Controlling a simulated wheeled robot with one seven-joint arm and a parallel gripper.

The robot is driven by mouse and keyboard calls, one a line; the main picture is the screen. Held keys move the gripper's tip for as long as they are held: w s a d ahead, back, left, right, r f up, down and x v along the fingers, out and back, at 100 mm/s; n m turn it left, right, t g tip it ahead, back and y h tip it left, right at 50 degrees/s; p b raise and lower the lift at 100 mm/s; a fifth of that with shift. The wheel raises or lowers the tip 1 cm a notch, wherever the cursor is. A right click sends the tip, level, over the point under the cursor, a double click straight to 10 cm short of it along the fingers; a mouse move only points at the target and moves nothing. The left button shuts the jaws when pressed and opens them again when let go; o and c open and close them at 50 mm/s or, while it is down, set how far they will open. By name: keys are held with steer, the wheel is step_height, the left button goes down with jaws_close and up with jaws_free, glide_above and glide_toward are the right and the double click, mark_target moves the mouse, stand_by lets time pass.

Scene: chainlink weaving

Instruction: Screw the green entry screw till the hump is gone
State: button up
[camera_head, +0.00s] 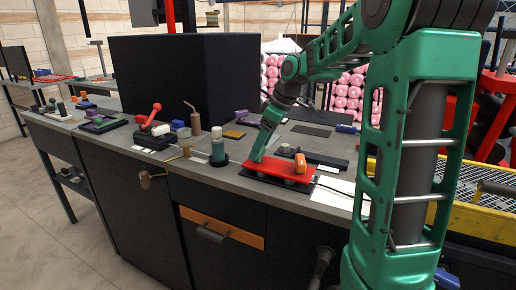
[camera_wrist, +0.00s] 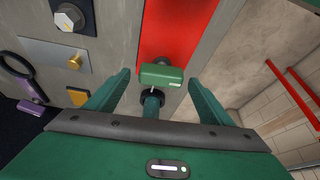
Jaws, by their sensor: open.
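The green entry screw (camera_wrist: 161,76) has a block-shaped green head with a small pale label, and shows at the near end of a red plate (camera_wrist: 178,28) in the wrist view. My gripper (camera_wrist: 158,78) is open, with one finger on each side of the screw head and visible space between the fingers and the head. In the head view, my gripper (camera_head: 257,156) reaches down at the left end of the red plate (camera_head: 277,171) and hides the screw there. An orange piece (camera_head: 300,163) stands on the plate's right part. I cannot make out a hump.
A white knob (camera_wrist: 68,18) on a dark base and a brass knob (camera_wrist: 75,62) lie left of the plate. A green-and-white cylinder (camera_head: 218,146) stands left of my gripper on the grey bench (camera_head: 225,172). A large black box (camera_head: 180,75) rises behind.

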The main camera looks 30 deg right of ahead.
steer(key=shift+w+a+f, duration=0.1)
steer(key=shift+f, duration=0.35)
steer(key=c, duration=1)
steer(key=m+h, duration=0.1)
steer(key=m, duration=0.2)
steer(key=shift+a+t, duration=0.15)
steer(key=shift+t, duration=0.25)
steer(key=shift+c, duration=0.2)
steer(key=shift+m+h, duration=0.5)
steer(key=shift+m, duration=0.9)
steer(key=o, duration=1)
steer(key=shift+o, duration=0.2)
steer(key=shift+r, duration=0.1)
